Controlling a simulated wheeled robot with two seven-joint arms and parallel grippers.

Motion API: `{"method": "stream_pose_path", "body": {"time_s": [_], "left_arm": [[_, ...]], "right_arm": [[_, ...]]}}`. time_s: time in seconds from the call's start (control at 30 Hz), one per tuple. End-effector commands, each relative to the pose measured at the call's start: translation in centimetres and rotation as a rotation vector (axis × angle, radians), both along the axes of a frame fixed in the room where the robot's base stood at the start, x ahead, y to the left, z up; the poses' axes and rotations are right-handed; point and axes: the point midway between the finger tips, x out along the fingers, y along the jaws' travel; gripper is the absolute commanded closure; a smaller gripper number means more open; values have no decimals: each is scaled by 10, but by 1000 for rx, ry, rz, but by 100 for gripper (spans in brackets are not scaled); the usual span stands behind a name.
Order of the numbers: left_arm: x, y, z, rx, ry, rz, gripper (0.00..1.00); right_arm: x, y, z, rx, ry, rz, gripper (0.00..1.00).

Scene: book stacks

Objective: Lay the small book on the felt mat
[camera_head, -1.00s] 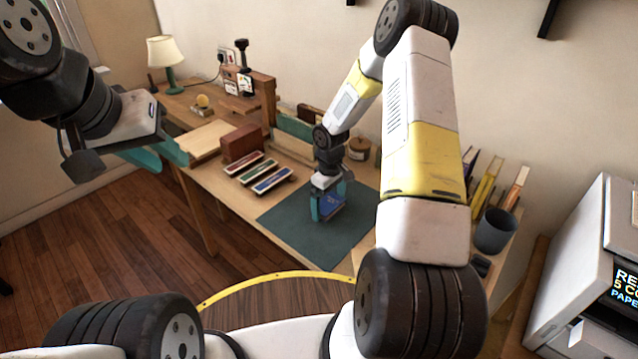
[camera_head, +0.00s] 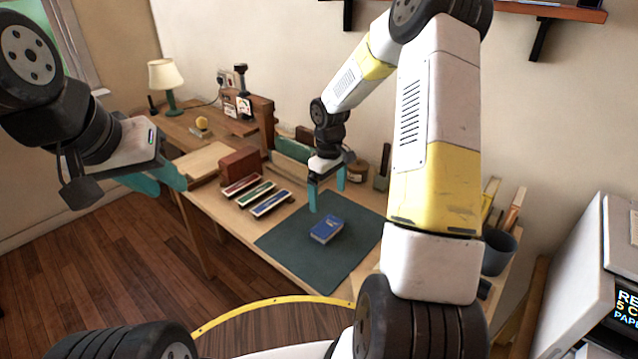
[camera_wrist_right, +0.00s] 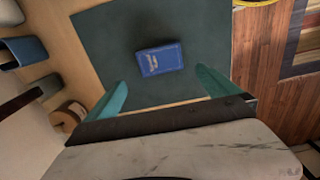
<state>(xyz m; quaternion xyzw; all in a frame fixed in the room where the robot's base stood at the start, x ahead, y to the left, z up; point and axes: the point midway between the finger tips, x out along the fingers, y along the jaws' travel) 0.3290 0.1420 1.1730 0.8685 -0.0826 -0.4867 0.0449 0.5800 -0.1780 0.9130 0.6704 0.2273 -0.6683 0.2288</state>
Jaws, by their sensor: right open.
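The small blue book (camera_head: 327,229) lies flat on the dark green felt mat (camera_head: 290,249), with mat showing all around it. In the right wrist view the book (camera_wrist_right: 160,60) sits beyond and between the fingertips, touching neither. My right gripper (camera_head: 327,196) is open and empty, raised above the mat behind the book; its teal fingers also show in the right wrist view (camera_wrist_right: 158,84). My left gripper (camera_head: 160,180) is at the left, away from the mat and off the front edge of the desk. Its teal fingers are partly hidden, so its opening is unclear.
Several coloured slim books (camera_head: 256,194) lie left of the mat, beside a brown block (camera_head: 240,163). A lamp (camera_head: 166,82) stands at the back left. A dark cup (camera_head: 498,250) and upright books stand right of the mat. The mat's front is clear.

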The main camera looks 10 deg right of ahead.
Motion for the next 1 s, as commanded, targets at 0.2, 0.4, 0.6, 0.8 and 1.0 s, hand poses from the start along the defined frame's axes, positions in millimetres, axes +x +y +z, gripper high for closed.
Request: {"method": "stream_pose_path", "body": {"time_s": [0.2, 0.4, 0.6, 0.8, 1.0], "left_arm": [[0, 0, 0, 0, 0, 0, 69], [0, 0, 0, 0, 0, 0, 69], [0, 0, 0, 0, 0, 0, 69], [0, 0, 0, 0, 0, 0, 69], [0, 0, 0, 0, 0, 0, 69]], "right_arm": [[-24, 0, 75, -24, -83, -81, 0], [-79, 5, 161, -4, -202, -227, 0], [-146, 14, 220, 85, -321, -376, 0], [-210, 26, 251, 227, -415, -504, 0], [-245, 34, 259, 334, -456, -571, 0]]}}
